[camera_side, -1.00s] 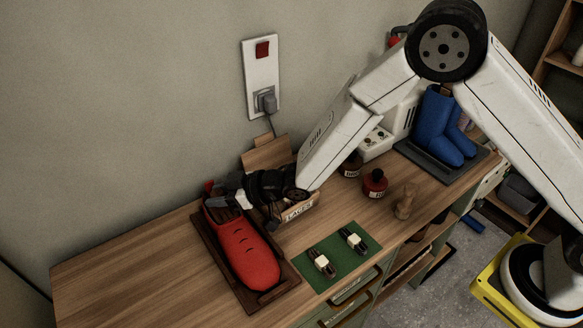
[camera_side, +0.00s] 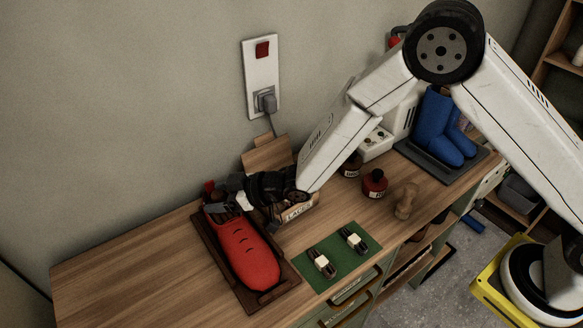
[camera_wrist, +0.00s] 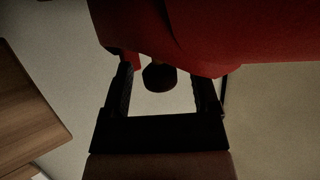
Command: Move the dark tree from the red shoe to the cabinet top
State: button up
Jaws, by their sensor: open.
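The red shoe (camera_side: 244,252) lies in a dark wooden tray (camera_side: 284,291) at the left of the bench. My gripper (camera_side: 217,200) is at the shoe's heel end, by its opening, and hides part of it. In the wrist view my gripper (camera_wrist: 163,84) is open. A dark round knob, which looks like the end of the dark tree (camera_wrist: 158,77), shows between the two fingers, below the red shoe (camera_wrist: 245,32). I cannot tell whether a finger touches it. The rest of the tree is hidden. The wooden top of the cabinet (camera_side: 140,262) is bare left of the tray.
A labelled box (camera_side: 299,211) stands close under my wrist. Small bottles (camera_side: 375,183), a wooden piece (camera_side: 405,202) and blue boots (camera_side: 440,130) stand farther right. The wall is close behind.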

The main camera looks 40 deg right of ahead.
jog(key=shift+v, duration=3.85)
jog(key=shift+w+d, duration=0.1)
jog(key=shift+d, duration=0.05)
jog(key=s+d+r+m+g+h, duration=0.15)
jog(key=d+h, duration=0.25)
jog(key=d, duration=0.4)
jog(key=s+d+m+h, duration=0.2)
jog(key=d+m+h, duration=0.1)
jog(key=d, duration=0.5)
jog(key=s+d+r+m+g+h, duration=0.1)
jog(key=s+d+m+g, duration=0.3)
jog(key=s+d, duration=0.5)
jog(key=s+g+h, duration=0.1)
jog(key=s, duration=0.3)
jog(key=shift+s+d+r, duration=0.2)
jog(key=shift+s, duration=0.15)
jog(key=shift+m, duration=0.25)
jog(key=shift+c, duration=1.1)
